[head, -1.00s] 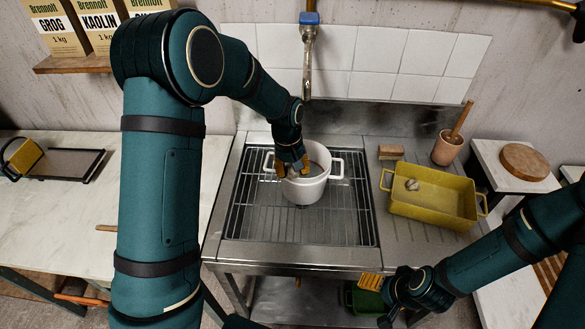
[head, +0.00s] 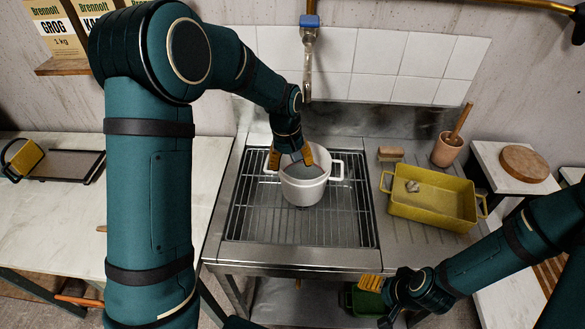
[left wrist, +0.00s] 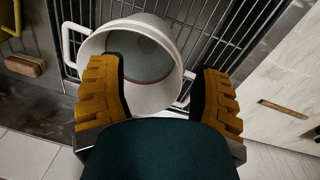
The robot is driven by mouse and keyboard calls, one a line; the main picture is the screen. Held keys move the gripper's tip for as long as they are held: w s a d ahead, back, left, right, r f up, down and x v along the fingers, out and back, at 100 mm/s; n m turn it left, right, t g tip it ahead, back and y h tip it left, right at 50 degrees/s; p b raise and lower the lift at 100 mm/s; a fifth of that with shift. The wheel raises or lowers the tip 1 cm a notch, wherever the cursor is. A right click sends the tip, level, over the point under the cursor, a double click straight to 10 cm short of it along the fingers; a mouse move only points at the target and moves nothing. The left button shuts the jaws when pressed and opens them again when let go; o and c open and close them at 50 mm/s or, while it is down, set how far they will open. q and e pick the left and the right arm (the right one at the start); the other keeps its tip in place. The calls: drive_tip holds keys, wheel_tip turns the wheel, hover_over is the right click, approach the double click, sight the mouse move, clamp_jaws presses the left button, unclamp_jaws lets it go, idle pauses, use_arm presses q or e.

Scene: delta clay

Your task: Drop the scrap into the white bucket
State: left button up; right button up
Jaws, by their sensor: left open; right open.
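A small pale lump, perhaps scrap (head: 412,186), lies in the yellow tray (head: 430,214); no lump can be made out inside the bucket. My right gripper (head: 370,284) is open and low, in front of the counter.
A tap (head: 309,60) hangs behind the bucket. A brush block (head: 391,154) and a clay-coloured pot with a wooden handle (head: 447,149) stand behind the tray. The wire rack (head: 260,215) is bare around the bucket. A green container (head: 365,300) sits below the counter.

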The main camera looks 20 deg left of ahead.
use_arm(q)
wheel_tip(320, 180, up, 9)
drive_tip(key=shift+s+a+f+p, duration=0.2)
drive_tip(key=shift+a+p, duration=0.1)
drive_tip(key=shift+a, duration=0.05)
use_arm(e)
drive_tip(key=shift+r, duration=0.45)
